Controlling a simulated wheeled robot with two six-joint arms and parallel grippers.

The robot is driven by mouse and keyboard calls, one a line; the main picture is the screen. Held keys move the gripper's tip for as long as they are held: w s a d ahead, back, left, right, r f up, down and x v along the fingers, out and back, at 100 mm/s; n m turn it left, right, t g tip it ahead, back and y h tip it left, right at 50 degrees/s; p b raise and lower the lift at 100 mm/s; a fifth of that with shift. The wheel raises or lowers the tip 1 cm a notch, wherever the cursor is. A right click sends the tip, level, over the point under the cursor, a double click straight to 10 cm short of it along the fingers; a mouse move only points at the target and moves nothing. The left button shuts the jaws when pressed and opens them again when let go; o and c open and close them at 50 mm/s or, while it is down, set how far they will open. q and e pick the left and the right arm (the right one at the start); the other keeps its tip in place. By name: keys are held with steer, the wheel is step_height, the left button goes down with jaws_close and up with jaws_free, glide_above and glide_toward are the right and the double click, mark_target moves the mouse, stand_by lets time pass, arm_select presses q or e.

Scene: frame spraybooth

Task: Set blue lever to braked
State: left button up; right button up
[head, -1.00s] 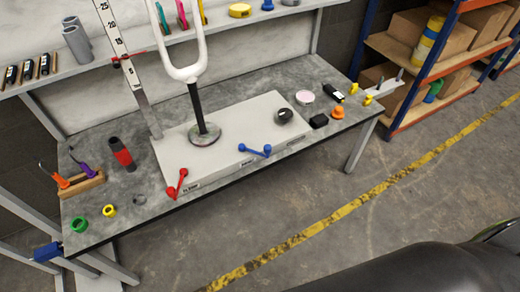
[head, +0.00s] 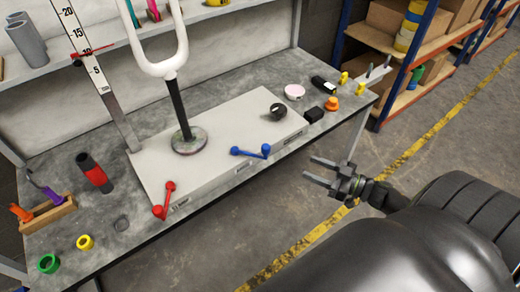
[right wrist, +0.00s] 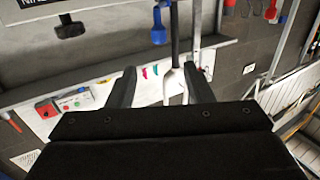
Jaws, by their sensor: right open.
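The blue lever (head: 251,152) is on the front face of the low grey box (head: 222,128) on the workbench. A red lever (head: 164,200) stands tilted on the same face, further left. My right gripper (head: 308,170) is open and empty, in front of the bench edge, to the right of the blue lever and apart from it. In the right wrist view its two dark fingers (right wrist: 160,88) are spread with nothing between them. The labels by the levers are too small to read. My left gripper is not in view.
A black block (head: 313,115) and an orange knob (head: 332,103) sit at the bench's right end. The floor before the bench is clear.

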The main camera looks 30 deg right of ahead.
mark_target(266, 149)
steer(key=x, duration=1.6)
steer(key=shift+w+p, duration=0.2)
steer(key=shift+p, duration=0.15)
steer(key=shift+c, duration=0.4)
jaws_close()
